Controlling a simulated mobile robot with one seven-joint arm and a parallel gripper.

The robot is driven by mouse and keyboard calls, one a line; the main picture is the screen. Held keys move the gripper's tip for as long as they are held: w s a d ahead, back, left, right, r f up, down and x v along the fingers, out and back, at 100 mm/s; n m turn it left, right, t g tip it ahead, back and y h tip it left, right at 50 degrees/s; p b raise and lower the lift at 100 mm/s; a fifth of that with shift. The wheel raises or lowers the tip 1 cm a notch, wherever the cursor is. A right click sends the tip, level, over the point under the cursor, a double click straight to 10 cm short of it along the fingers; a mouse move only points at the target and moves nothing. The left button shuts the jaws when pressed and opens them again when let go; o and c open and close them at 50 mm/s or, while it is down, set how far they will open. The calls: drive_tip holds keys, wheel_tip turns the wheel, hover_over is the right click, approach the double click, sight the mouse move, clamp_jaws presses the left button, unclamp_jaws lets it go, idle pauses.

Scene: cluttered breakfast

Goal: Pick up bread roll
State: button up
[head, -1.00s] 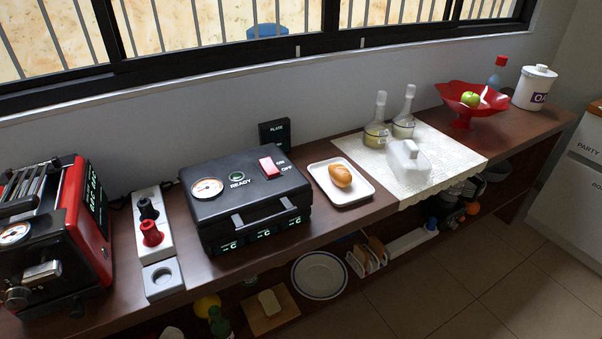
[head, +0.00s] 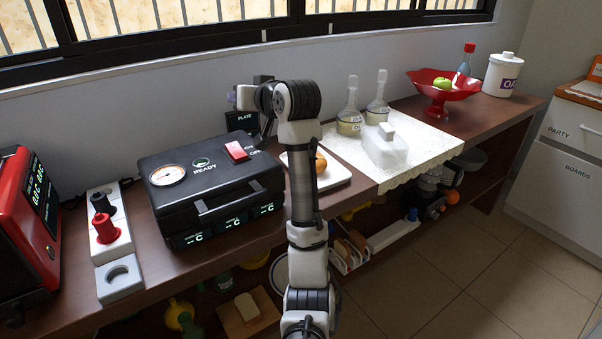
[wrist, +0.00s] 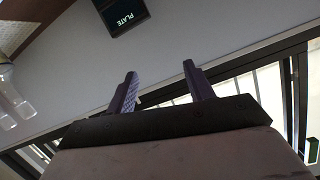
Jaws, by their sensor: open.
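The bread roll (head: 320,163) is golden brown and sits on a square white plate (head: 339,179) on the counter, right of the black case. My arm stands in front and covers part of the roll and the plate in the head view. My gripper (wrist: 157,82) is open and empty in the wrist view, with its two fingers apart in front of the wall and window. The roll is not in the wrist view.
A black case (head: 205,190) with a red switch stands just left of the plate. A clear-lidded dish (head: 385,147) and two glass bottles (head: 350,112) stand on a lace cloth to the right. A black PLATE sign (wrist: 121,14) is near the wall.

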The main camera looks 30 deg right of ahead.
drive_tip(key=s+d+f+m+g+b, duration=0.1)
drive_tip(key=s+d+f+g+b, duration=0.2)
drive_tip(key=s+d, duration=0.5)
drive_tip(key=s+d+f+m+g, duration=0.2)
drive_tip(key=s+d+f, duration=0.3)
drive_tip(key=s+d, duration=0.3)
drive_tip(key=x, duration=0.3)
drive_tip(key=d+x, duration=0.1)
drive_tip(key=x, duration=0.2)
drive_tip(key=b+x, duration=0.1)
drive_tip(key=x, duration=0.1)
drive_tip(key=shift+w+d+f, duration=0.1)
drive_tip(key=shift+w, duration=0.45)
drive_tip(key=x, duration=0.5)
drive_tip(key=shift+w+f+b, duration=0.2)
drive_tip(key=shift+f+b, duration=0.15)
drive_tip(key=shift+b, duration=0.05)
drive_tip(key=c, duration=0.6)
drive_tip(key=shift+c, duration=0.2)
drive_tip(key=shift+r, duration=0.1)
